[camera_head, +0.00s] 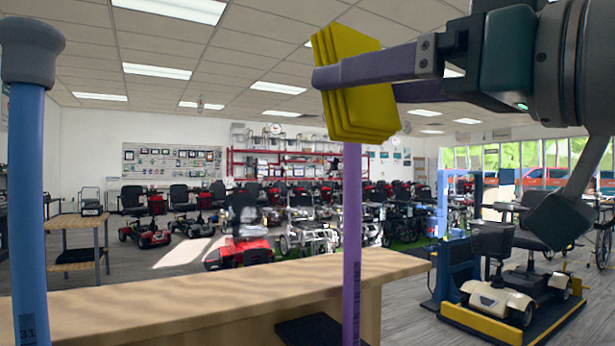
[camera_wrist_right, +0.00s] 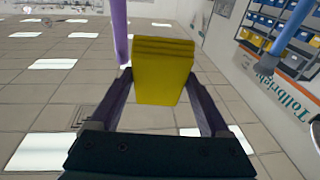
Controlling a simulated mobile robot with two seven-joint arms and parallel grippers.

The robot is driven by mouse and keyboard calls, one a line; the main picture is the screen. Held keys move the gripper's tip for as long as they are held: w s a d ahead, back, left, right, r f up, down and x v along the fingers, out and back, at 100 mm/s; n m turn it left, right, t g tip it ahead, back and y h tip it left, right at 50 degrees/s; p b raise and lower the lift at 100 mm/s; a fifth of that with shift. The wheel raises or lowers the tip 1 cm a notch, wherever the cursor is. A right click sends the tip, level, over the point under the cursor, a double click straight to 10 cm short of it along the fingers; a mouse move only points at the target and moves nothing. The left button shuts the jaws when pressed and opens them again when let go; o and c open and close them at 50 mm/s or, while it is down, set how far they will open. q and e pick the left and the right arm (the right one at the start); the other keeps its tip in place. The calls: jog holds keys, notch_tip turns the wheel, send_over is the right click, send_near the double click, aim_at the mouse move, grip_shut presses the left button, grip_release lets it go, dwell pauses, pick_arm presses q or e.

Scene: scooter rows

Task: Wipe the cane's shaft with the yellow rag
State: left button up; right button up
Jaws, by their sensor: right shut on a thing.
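The yellow rag (camera_head: 352,85) is a folded, layered block, held high in my right gripper (camera_head: 345,78). The gripper is shut on it, one finger on each side, and the rag also shows between the fingers in the right wrist view (camera_wrist_right: 163,70). A slim upright purple shaft (camera_head: 352,230) rises to just below the rag in the head view; its upper end is hidden there. In the wrist view the purple shaft (camera_wrist_right: 119,30) is left of the rag; I cannot tell whether they touch. A thicker-looking blue shaft (camera_head: 27,200) with a grey top stands at far left. I cannot tell which is the cane.
A wooden counter (camera_head: 220,300) crosses the front, behind the shafts. A small table (camera_head: 78,240) stands at left. Rows of scooters fill the back. A cream scooter (camera_head: 505,295) is on a yellow-edged platform at right. The air between the two shafts is clear.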

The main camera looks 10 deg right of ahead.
aim_at(391, 94)
jog(key=w+d+t+b, duration=0.1)
jog(key=t+b, duration=0.1)
jog(key=w+d+m+t+h+b, duration=0.1)
jog(key=b, duration=0.2)
jog(key=shift+w+d+m+t, duration=0.25)
jog(key=shift+d+m+t, duration=0.05)
jog(key=shift+t, duration=0.1)
pick_arm(q)
notch_tip(391, 94, down, 7)
pick_arm(e)
jog(key=shift+w+a, duration=0.35)
jog(key=shift+w, duration=0.45)
pick_arm(q)
jog(key=shift+d+r, duration=0.15)
pick_arm(e)
jog(key=shift+w+a+r, duration=0.1)
jog(key=shift+w, duration=0.3)
pick_arm(q)
jog(key=shift+r+p, duration=0.15)
jog(key=shift+p, duration=0.15)
pick_arm(e)
jog(key=shift+w+a, duration=0.25)
jog(key=shift+w, duration=0.35)
jog(key=shift+d, duration=0.1)
